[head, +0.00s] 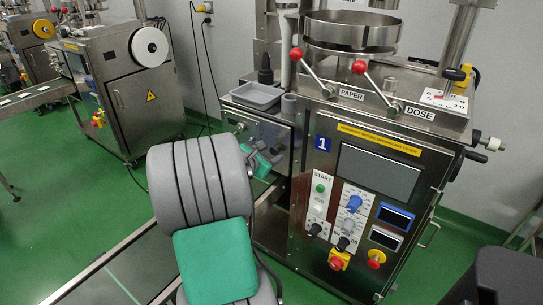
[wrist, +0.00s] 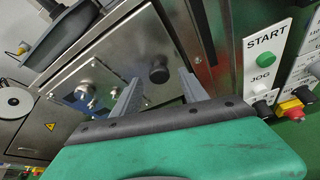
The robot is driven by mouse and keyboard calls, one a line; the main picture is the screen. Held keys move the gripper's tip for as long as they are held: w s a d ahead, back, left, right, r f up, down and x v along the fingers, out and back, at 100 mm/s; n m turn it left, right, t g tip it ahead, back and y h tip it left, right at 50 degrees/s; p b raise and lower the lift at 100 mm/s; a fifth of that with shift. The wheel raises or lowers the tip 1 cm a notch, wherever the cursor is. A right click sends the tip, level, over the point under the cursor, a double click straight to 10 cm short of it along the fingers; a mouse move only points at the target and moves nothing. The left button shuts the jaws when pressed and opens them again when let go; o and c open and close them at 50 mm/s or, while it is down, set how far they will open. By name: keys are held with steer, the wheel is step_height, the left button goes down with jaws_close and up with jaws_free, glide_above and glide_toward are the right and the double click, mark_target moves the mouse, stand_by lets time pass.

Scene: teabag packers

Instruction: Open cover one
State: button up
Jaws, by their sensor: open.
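The machine marked 1 (head: 323,144) stands in front of me. Its left section has a metal front cover (head: 270,132), which looks shut and partly hidden behind my arm. In the wrist view the cover (wrist: 130,45) is a flat steel panel with a round black knob (wrist: 158,70). My gripper (wrist: 158,82) is open and empty, with its grey fingers pointing at the panel. The knob appears between the two fingertips; I cannot tell how far off it is. In the head view my gripper (head: 265,158) is small and near the cover, its fingertips partly hidden.
A control panel with a START button (wrist: 264,60) lies right of my gripper. A grey tray (head: 256,95) sits on top of the left section. Red-knobbed levers (head: 360,67) stick up above. Another machine (head: 135,90) stands far left. Green floor is open at left.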

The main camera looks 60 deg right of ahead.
steer(key=shift+x, duration=1.1)
steer(key=shift+a, duration=0.1)
jaws_close()
stand_by(0.5)
